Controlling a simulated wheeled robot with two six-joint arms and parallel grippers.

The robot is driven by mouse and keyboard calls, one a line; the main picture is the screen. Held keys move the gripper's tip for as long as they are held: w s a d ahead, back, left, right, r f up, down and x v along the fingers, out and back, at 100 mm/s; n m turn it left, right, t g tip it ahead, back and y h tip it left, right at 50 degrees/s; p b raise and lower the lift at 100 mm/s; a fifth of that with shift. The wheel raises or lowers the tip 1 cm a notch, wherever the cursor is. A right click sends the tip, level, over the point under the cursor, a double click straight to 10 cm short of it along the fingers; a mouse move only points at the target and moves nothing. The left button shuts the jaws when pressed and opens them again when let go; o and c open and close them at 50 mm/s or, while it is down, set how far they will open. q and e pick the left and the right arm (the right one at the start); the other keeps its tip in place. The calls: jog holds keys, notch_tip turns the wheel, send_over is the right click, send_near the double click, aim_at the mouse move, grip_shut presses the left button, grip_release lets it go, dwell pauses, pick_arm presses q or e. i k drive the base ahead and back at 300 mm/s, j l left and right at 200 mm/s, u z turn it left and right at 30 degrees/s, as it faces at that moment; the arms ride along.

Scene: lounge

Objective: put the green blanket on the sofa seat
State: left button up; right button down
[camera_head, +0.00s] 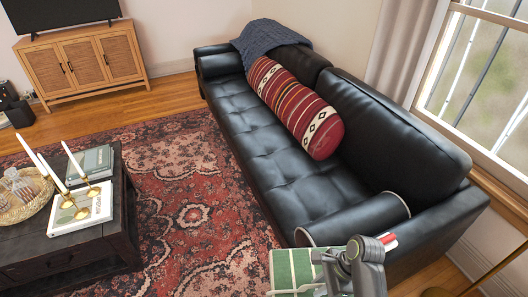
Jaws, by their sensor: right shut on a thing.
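The green blanket (292,268), folded and with pale lines on it, shows at the bottom of the head view, in front of the near end of the sofa. My right gripper (335,265) is shut on its right part and hides some of it. The blanket's lower part is cut off by the picture edge. The black sofa seat (270,152) is long and tufted, and runs away from the blanket toward the back wall. My left gripper is not in view.
A black bolster (356,218) lies across the near end of the seat. A red patterned cushion (295,105) leans on the backrest, and a grey-blue throw (265,37) drapes the far corner. A dark coffee table (118,225) with candlesticks stands left. The rug (190,200) between is clear.

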aim_at(302, 186)
jog(key=i+j, duration=0.2)
jog(key=i, duration=0.3)
jog(key=i+j, duration=0.2)
jog(key=i, duration=0.3)
jog(key=i+j, duration=0.25)
jog(key=i, duration=0.25)
jog(key=i+j+z, duration=0.1)
jog(key=i, duration=0.45)
jog(key=j, duration=0.1)
